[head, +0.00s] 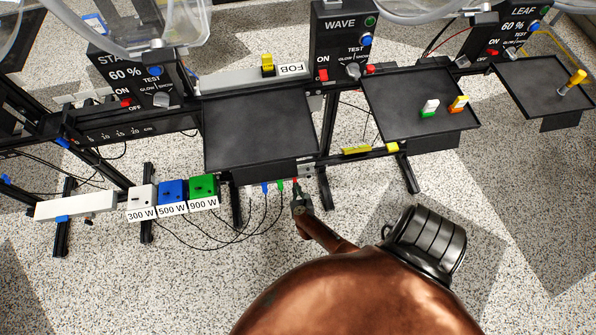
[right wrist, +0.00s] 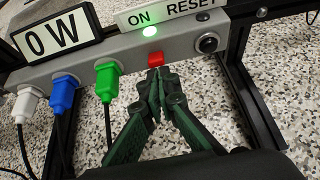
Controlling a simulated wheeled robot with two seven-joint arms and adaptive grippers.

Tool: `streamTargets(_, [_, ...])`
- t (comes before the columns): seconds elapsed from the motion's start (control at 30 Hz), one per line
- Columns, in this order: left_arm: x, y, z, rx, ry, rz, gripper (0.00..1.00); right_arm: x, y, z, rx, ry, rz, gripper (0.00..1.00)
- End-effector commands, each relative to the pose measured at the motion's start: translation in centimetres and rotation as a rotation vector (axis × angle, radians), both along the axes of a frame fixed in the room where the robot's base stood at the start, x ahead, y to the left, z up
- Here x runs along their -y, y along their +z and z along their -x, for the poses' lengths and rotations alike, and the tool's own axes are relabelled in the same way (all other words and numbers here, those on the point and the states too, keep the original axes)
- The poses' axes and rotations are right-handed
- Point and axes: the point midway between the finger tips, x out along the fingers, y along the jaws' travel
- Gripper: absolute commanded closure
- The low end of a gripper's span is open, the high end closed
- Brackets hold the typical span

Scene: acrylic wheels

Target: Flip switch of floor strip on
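The floor strip (right wrist: 188,44) is a grey bar below the rear-left tray, largely hidden in the head view. The right wrist view shows its red switch (right wrist: 153,59) under a lit green lamp (right wrist: 150,31) and an "ON" label. My right gripper (right wrist: 157,80) has its fingertips together with nothing between them, directly at the lower edge of the switch. Whether they touch it I cannot tell. In the head view the right gripper (head: 297,190) is just in front of the strip. My left gripper is not in view.
White (right wrist: 26,102), blue (right wrist: 64,92) and green (right wrist: 107,80) plugs sit left of the switch, beside a "0 W" display (right wrist: 55,35). A round reset button (right wrist: 208,43) is to the right. Frame posts flank the area. Loose cables cross the floor left of the gripper.

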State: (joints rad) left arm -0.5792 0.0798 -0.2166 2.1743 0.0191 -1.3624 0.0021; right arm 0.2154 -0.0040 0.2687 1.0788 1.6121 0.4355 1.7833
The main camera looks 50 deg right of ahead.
Motion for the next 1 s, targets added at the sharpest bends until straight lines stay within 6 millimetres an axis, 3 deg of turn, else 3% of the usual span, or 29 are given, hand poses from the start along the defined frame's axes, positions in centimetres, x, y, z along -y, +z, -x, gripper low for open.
streamTargets(0.57, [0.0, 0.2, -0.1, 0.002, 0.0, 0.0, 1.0, 0.2, 1.8, -0.5, 0.01, -0.004, 0.004, 1.0])
streamTargets(1.0, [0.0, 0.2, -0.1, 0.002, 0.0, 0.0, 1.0, 0.2, 7.1, 0.0, 0.005, -0.002, 0.004, 1.0])
